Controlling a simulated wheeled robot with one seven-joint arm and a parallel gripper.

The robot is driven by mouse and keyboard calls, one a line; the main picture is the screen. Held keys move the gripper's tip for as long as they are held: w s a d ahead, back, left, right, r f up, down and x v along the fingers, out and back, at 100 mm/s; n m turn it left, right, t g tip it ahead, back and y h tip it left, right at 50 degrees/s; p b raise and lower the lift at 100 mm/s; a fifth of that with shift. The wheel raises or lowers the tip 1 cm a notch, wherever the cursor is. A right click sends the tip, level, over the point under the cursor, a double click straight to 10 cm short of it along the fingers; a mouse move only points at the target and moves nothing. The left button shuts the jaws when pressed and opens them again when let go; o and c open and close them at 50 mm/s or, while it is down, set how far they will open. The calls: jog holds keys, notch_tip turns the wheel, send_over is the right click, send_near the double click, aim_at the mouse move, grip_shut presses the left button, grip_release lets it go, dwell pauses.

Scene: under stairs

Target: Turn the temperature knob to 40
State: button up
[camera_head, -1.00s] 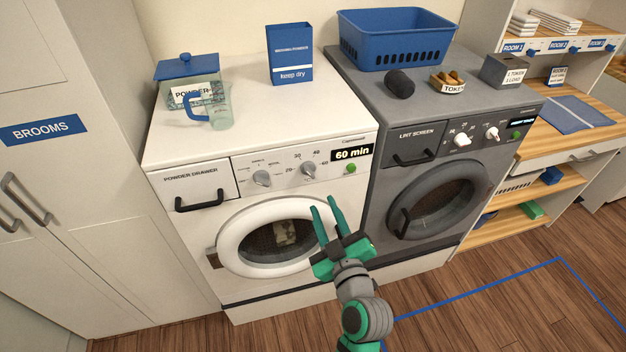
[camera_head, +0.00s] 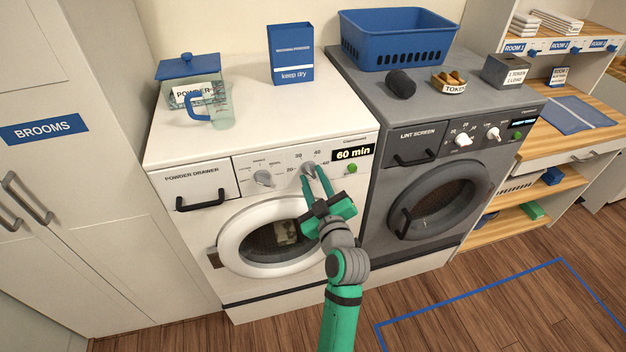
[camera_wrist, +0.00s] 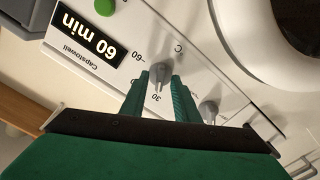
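The white washer's temperature knob (camera_head: 308,169) is a small grey dial on its front panel, with 20, 30, 40 and 60 marked around it. In the wrist view the knob (camera_wrist: 159,76) stands between my two green fingertips, and its narrow pointer seems to face the 30 mark. The 40 mark (camera_head: 317,153) shows in the head view; in the wrist view a finger seems to hide it. My gripper (camera_head: 312,170) is open, with one finger on each side of the knob. I cannot tell whether either finger touches it.
A second grey knob (camera_head: 264,178) sits to the left on the same panel. A "60 min" display (camera_head: 353,152) and green button (camera_head: 352,168) are to the right. The round washer door (camera_head: 270,237) lies below. A grey dryer (camera_head: 430,190) stands beside the washer.

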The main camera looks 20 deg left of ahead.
grip_shut()
jog(key=shift+a+m, duration=0.1)
jog(key=shift+m, duration=0.2)
jog(key=m, duration=0.5)
jog(key=shift+m, duration=0.3)
jog(key=m, duration=0.5)
jog(key=shift+m, duration=0.4)
